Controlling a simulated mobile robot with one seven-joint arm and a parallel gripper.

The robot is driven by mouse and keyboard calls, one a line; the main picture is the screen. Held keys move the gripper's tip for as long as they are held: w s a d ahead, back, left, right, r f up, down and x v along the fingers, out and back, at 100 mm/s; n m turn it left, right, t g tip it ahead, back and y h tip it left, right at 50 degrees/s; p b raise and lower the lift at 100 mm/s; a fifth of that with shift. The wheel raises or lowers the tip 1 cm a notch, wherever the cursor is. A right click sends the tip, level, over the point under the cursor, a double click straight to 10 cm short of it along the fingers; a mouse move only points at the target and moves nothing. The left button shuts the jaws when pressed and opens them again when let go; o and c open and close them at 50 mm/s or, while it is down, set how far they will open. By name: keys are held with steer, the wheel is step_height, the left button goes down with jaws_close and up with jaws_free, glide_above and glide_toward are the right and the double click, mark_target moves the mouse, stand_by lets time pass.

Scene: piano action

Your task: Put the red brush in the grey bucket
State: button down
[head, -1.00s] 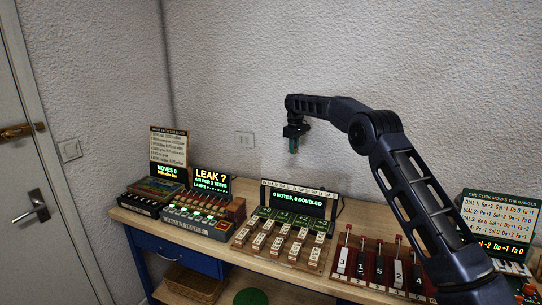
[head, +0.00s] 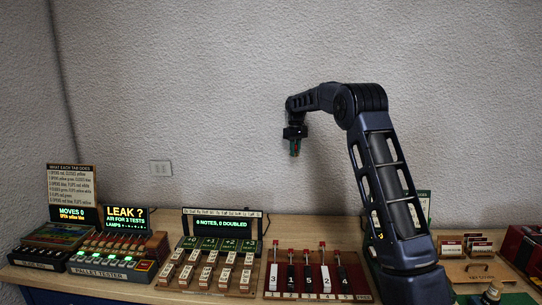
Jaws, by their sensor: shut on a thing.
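My gripper (head: 295,134) hangs fingers-down above the workbench, in front of the textured wall. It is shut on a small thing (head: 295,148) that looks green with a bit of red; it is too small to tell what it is. I cannot make out a red brush or a grey bucket in the head view.
A wall socket (head: 160,168) is behind.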

steer(key=s+d+f+m, duration=0.2)
steer(key=s+d+f, duration=0.1)
steer(key=d, duration=1.1)
steer(key=s+d+f+m, duration=0.2)
steer(key=d+f+m, duration=0.1)
steer(key=d, duration=1.1)
steer(key=s+d+f+m, duration=0.2)
steer(key=s+d+f, duration=0.15)
steer(key=d, duration=1.15)
step_height(320, 180, down, 11)
steer(key=shift+w+a+r, duration=0.2)
steer(key=shift+w, duration=0.25)
steer(key=c, duration=1.3)
jaws_free()
steer(key=shift+o, duration=0.2)
